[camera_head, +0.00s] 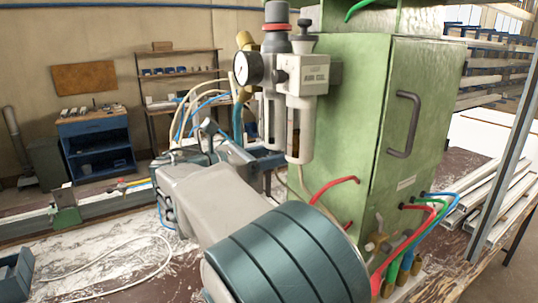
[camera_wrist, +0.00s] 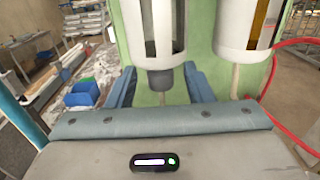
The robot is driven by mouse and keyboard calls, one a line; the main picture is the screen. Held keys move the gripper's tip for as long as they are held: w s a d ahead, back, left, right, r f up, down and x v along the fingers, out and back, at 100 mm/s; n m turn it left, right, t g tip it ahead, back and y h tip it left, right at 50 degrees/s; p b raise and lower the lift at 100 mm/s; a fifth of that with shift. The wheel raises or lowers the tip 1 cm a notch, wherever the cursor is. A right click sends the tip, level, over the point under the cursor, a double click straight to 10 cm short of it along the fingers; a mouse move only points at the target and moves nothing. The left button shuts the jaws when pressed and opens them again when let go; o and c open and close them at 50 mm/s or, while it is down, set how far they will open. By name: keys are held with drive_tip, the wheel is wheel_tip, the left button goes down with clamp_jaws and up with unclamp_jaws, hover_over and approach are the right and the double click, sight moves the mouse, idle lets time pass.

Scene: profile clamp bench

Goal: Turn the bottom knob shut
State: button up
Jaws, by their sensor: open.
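The air unit (camera_head: 308,75) is a pale grey block with a gauge and two hanging bowls on the green cabinet. In the wrist view the left bowl (camera_wrist: 148,30) ends in a dark grey bottom knob (camera_wrist: 160,80). My gripper (camera_wrist: 159,76) is open, with one blue-grey finger on each side of this knob and a visible gap on both sides. In the head view my gripper (camera_head: 228,142) is left of the bowls, and I cannot make out the bottom knob there. A thin tube hangs below the right bowl (camera_wrist: 245,28).
The green cabinet (camera_head: 345,110) with a dark handle stands close behind the unit. A red hose (camera_head: 335,186) loops out low beside it. A gauge (camera_head: 247,68) and a red-ringed top knob (camera_head: 277,20) sit above. Cables lie on the dusty bench (camera_head: 110,255) at left.

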drive_tip(key=c, duration=1)
drive_tip(key=shift+t, duration=0.4)
drive_tip(key=shift+s+d+n+t+y+b, duration=0.1)
drive_tip(key=shift+n+t+y+b, duration=0.3)
drive_tip(key=shift+n+t+y, duration=0.65)
drive_tip(key=shift+s+d+n+t+y+b, duration=0.15)
drive_tip(key=shift+n+t+y+b, duration=0.3)
drive_tip(key=shift+n+t+y, duration=0.6)
drive_tip(key=shift+s+d+n+t+y+b, duration=0.1)
drive_tip(key=shift+n+t+y+b, duration=0.3)
drive_tip(key=shift+n+t+y, duration=0.6)
drive_tip(key=shift+y, duration=0.4)
drive_tip(key=o, duration=1)
